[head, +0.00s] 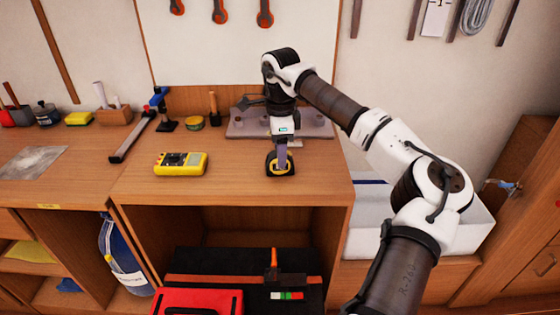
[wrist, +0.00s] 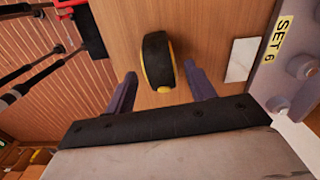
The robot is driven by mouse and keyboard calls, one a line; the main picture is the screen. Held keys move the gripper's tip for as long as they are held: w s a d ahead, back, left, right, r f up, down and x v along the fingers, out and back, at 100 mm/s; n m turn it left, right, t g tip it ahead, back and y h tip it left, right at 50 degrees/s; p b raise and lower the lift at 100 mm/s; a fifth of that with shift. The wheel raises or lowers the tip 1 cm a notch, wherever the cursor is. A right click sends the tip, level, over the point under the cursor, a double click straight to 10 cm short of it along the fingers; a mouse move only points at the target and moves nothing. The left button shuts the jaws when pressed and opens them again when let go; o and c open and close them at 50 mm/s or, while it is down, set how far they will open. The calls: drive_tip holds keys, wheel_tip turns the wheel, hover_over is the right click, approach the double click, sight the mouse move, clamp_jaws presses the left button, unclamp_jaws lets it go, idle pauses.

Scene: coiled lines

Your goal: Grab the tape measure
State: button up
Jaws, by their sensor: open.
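The tape measure (head: 271,167), black with yellow edging, stands on the wooden bench near its front edge. In the wrist view the tape measure (wrist: 157,60) shows its black rim, with a yellow part at the near end. My gripper (head: 282,153) is above it, pointing down, and partly hides it in the head view. In the wrist view my open gripper (wrist: 160,76) has one finger on each side of the tape measure's near end. I cannot tell how far the fingertips are above the bench.
A yellow multimeter (head: 180,164) lies left on the bench. A grey metal plate (head: 240,124) with knobs stands behind my gripper; the wrist view shows its "SET 6" label (wrist: 277,38). A white bin (head: 372,241) is lower right.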

drive_tip(key=shift+f, duration=1.55)
drive_tip(key=shift+c, duration=0.3)
clamp_jaws()
